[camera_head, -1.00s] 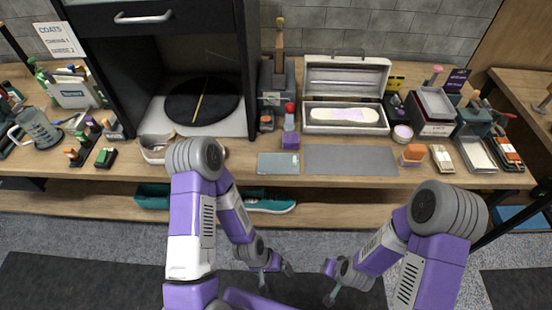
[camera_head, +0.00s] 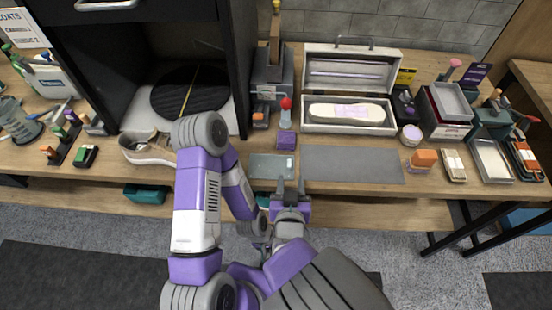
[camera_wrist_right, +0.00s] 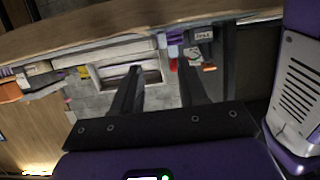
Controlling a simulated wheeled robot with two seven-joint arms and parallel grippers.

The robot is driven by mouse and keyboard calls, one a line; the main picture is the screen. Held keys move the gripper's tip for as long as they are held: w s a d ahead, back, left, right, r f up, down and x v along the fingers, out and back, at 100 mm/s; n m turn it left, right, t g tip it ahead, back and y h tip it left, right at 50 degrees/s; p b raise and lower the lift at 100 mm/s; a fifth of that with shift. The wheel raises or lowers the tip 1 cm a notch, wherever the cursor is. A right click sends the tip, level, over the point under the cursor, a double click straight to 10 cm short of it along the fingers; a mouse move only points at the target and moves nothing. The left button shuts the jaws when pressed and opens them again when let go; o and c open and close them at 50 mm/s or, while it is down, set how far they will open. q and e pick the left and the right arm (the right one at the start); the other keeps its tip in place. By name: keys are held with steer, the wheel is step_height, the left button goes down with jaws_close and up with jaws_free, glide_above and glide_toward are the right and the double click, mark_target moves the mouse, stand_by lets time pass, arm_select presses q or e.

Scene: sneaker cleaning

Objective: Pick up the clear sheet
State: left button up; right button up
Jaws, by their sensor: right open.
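The clear sheet (camera_head: 262,167) looks like a thin, grey-green, see-through rectangle with a small pale mark near its right side. It lies flat on the workbench near the front edge, left of a grey mat. My right gripper (camera_head: 290,186) is open and empty at the bench's front edge, just in front of the sheet's right end. In the right wrist view, its two fingers (camera_wrist_right: 163,85) stand apart with nothing between them; I cannot make out the sheet there. My left gripper (camera_head: 261,246) hangs low in front of the bench, partly hidden, its jaws unclear.
The grey mat (camera_head: 350,165) lies right of the sheet. A purple block (camera_head: 285,140) and a red-topped bottle (camera_head: 285,112) stand behind it. An open white case (camera_head: 349,128) is farther back. A beige shoe (camera_head: 150,148) lies at left, before the black booth (camera_head: 150,50).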

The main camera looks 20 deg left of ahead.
mark_target(289, 164)
steer(key=b+x, duration=0.1)
steer(key=x, duration=0.2)
steer(key=b+x, duration=0.1)
steer(key=x, duration=0.3)
steer(key=shift+s+a+b, duration=0.1)
steer(key=shift+a+b, duration=0.1)
steer(key=shift+b, duration=0.15)
steer(key=shift+w+a, duration=0.1)
steer(key=shift+w, duration=0.3)
jaws_close()
